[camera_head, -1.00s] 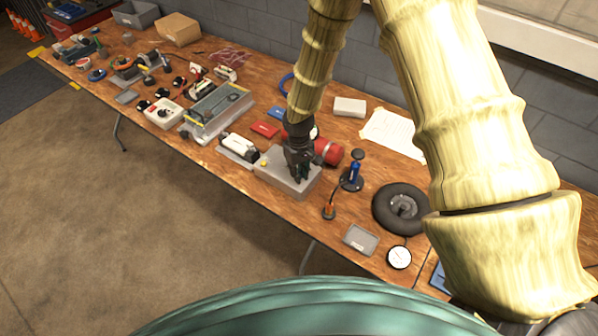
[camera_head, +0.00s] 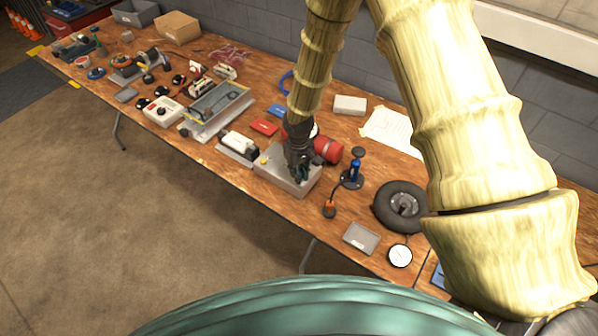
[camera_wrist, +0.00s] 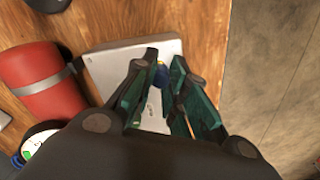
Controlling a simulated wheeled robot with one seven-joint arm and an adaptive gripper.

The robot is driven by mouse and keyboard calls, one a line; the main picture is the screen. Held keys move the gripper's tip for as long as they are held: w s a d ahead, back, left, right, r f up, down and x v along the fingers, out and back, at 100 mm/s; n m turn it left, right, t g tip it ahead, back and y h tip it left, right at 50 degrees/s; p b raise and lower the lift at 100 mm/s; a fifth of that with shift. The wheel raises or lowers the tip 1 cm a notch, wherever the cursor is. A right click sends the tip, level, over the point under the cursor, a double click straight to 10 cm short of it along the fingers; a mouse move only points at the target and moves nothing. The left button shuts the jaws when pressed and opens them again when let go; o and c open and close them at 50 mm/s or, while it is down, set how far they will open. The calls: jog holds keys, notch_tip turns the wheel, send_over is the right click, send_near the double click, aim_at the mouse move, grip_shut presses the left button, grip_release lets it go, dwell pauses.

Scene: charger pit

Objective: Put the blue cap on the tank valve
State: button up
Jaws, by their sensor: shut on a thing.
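My gripper (camera_wrist: 166,62) is shut on a small blue piece, taken to be the blue cap (camera_wrist: 160,76), which shows only partly between the fingers in the wrist view. In the head view my gripper (camera_head: 300,176) is over a grey box (camera_head: 272,175), and the cap cannot be made out there. The fingertips look close to the box top; whether they touch it I cannot tell. The red tank (camera_head: 328,150) lies behind and to the right of the gripper, and at the left of the wrist view (camera_wrist: 42,82). I cannot make out its valve clearly.
A round gauge (camera_wrist: 40,140) shows near the tank. A blue and black stand (camera_head: 353,172), an orange-tipped tool (camera_head: 329,208) and a black wheel (camera_head: 402,205) are to the right. A white device (camera_head: 238,146) is to the left. The table's front edge is close to the grey box.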

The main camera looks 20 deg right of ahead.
jog(key=shift+f+b, duration=0.35)
jog(key=shift+f, duration=0.35)
jog(key=o, duration=0.8)
jog(key=shift+c, duration=0.2)
notch_tip(320, 180, up, 12)
dwell(1.0)
